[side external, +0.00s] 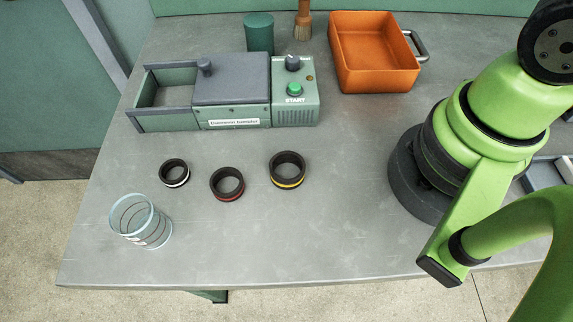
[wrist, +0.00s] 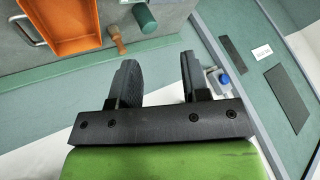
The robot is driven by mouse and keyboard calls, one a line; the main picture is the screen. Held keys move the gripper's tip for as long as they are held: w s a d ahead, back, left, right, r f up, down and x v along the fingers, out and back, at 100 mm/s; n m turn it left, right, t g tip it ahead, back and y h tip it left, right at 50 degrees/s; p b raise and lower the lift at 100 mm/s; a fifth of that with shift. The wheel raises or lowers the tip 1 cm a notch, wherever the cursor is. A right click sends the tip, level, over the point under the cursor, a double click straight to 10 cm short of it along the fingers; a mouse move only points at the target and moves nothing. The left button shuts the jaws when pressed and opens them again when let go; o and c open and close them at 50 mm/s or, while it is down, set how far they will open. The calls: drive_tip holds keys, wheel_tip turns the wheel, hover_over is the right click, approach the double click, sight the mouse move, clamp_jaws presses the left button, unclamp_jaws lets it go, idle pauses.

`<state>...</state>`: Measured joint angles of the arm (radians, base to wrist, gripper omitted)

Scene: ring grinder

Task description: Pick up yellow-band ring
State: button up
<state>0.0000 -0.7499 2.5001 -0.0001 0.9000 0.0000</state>
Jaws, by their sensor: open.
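The yellow-band ring (side external: 287,169) is a dark ring with a yellow stripe, lying on the grey table right of two similar rings. A red-band ring (side external: 227,184) lies beside it to the left, and a white-band ring (side external: 174,173) lies further left. In the side view my gripper is out of the picture. In the wrist view my gripper (wrist: 158,80) is open, with nothing between its two dark fingers. No ring shows in the wrist view.
A grinder box (side external: 233,93) with an open bay and green start button stands behind the rings. A glass (side external: 141,222) stands near the front left edge. An orange bin (side external: 375,80), brush (side external: 303,22) and green cup (side external: 259,33) are at the back. Table front centre is clear.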

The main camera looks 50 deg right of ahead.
drive_tip(key=o, duration=0.9)
